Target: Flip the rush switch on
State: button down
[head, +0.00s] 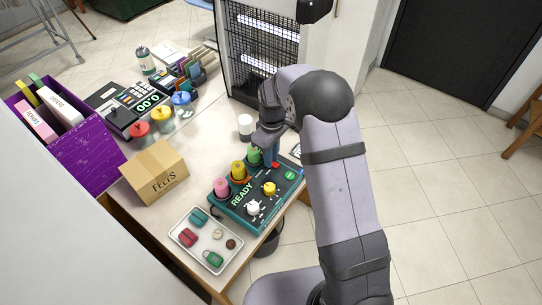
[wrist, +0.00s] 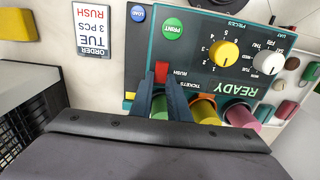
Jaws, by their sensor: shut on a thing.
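The dark teal control box (head: 226,203) sits on the table with a lit READY display; it fills the upper middle of the wrist view (wrist: 200,70). The red rush switch (wrist: 162,71) stands beside its RUSH label. My gripper (wrist: 162,84) reaches down over the box's far right part, its two dark blue fingers shut on the red switch, one on each side. In the head view my gripper (head: 274,156) hides most of the switch. I cannot tell whether the switch is on or off.
Pink (head: 221,188), orange and green rolls stand along the box's far edge, close to my fingers. A yellow knob (wrist: 223,54), a white knob (wrist: 268,62) and a green PRINT button (wrist: 173,29) are nearby. A tray (head: 190,258) and a FELTS carton (head: 155,172) stand left.

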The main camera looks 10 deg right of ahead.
jog(key=t+y+b, duration=0.1)
jog(key=b, duration=0.1)
jog(key=shift+s+d+f+b, duration=0.2)
jog(key=shift+b, duration=0.2)
jog(key=shift+s+r+t+y+b, duration=0.15)
jog(key=shift+t+y+b, duration=0.25)
jog(key=shift+b, duration=0.25)
jog(key=shift+r, duration=0.15)
jog(key=c, duration=1.7)
grip_release()
jog(key=shift+d+r, duration=0.1)
